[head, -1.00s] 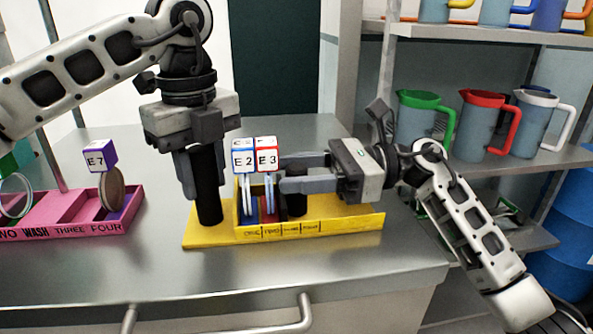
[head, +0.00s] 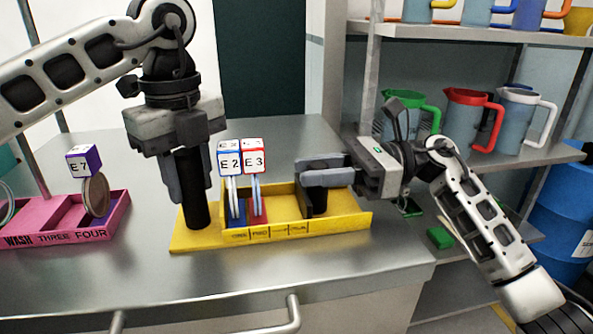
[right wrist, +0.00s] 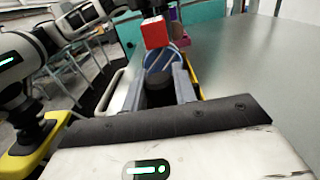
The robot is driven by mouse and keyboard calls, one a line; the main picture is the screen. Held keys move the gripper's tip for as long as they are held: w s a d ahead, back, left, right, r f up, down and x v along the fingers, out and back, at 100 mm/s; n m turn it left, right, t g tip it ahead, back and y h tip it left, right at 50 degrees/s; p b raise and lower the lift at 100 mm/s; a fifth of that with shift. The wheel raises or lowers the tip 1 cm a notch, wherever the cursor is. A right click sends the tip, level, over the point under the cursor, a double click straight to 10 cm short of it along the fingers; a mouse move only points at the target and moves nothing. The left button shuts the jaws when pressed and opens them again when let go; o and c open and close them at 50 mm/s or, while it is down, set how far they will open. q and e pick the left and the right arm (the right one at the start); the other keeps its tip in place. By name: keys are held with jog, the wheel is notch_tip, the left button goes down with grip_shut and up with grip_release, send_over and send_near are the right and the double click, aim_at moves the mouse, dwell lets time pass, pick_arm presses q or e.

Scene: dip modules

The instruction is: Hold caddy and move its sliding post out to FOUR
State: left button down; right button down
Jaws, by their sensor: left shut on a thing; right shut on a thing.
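The yellow caddy (head: 345,224) stands on the steel counter, with number words along its front wall. My left gripper (head: 188,172) is shut on the black upright handle (head: 194,205) at its left end. My right gripper (head: 320,172) is shut on the black sliding post (head: 318,203), whose base is partly hidden by the front wall. The post stands near the FOUR label, slightly right of it in the picture. The right wrist view shows the post top (right wrist: 158,90) between the fingers. Tagged discs E2 (head: 230,160) and E3 (head: 254,160) stand in the left compartments.
A pink caddy (head: 112,232) with a disc tagged E7 (head: 83,160) stands on the left of the counter. Shelves at the right hold jugs, including a red-lidded jug (head: 467,120). The counter front (head: 330,275) is clear.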

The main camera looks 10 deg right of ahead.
jog(key=c, duration=1.1)
grip_release()
jog(key=d, duration=1.2)
pick_arm(q)
jog(key=c, duration=0.9)
grip_release()
jog(key=shift+c, duration=0.2)
jog(key=shift+r+p, duration=2.9)
jog(key=shift+r, duration=0.85)
pick_arm(e)
jog(key=shift+r, duration=2.85)
pick_arm(q)
jog(key=shift+r, duration=0.1)
pick_arm(e)
jog(key=shift+r, duration=0.1)
